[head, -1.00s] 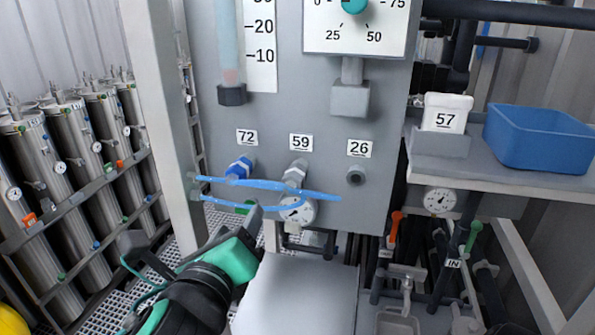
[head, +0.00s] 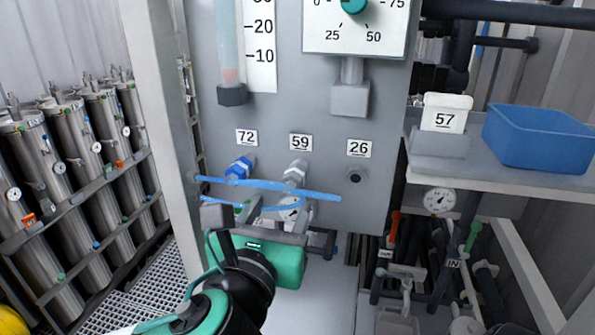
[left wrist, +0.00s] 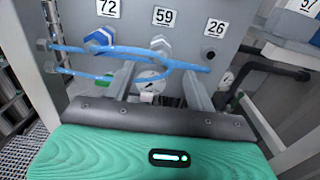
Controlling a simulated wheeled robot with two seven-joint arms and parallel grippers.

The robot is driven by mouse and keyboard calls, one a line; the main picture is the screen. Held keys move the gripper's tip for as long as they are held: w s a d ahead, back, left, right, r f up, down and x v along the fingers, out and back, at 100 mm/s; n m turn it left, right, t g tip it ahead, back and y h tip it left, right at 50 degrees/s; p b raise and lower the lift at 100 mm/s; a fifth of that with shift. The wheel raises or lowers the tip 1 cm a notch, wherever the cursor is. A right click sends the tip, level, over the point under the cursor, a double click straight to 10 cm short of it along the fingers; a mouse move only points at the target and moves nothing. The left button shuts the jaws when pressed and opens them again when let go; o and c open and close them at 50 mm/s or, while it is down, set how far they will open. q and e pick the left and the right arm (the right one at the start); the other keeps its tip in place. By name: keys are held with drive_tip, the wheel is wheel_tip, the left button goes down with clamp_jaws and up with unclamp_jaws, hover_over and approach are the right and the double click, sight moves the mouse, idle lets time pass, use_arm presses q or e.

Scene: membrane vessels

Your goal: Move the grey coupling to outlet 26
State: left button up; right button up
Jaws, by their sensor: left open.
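The grey coupling (head: 295,173) sits on outlet 59 of the grey panel, under its label (head: 300,142); it also shows in the left wrist view (left wrist: 160,45). Outlet 26 (head: 355,177), to its right, is a bare round port with a dark opening; it also shows in the left wrist view (left wrist: 208,53). My left gripper (head: 258,213) is open and empty, below and in front of the grey coupling. In the left wrist view its fingers (left wrist: 158,78) point toward the panel, apart from the coupling. My right gripper is not in view.
A blue coupling (head: 240,168) sits on outlet 72. Blue hoses (head: 265,185) run across the panel in front of the outlets. A gauge (left wrist: 150,78) is below outlet 59. A post (head: 165,130) stands left; a shelf with a blue bin (head: 540,138) is right.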

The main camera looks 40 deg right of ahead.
sight(289, 191)
use_arm(q)
drive_tip(key=x, duration=0.7)
drive_tip(key=shift+w+d, duration=0.1)
drive_tip(key=shift+x, duration=0.75)
idle(0.5)
clamp_jaws()
idle(0.3)
drive_tip(key=shift+f, duration=0.1)
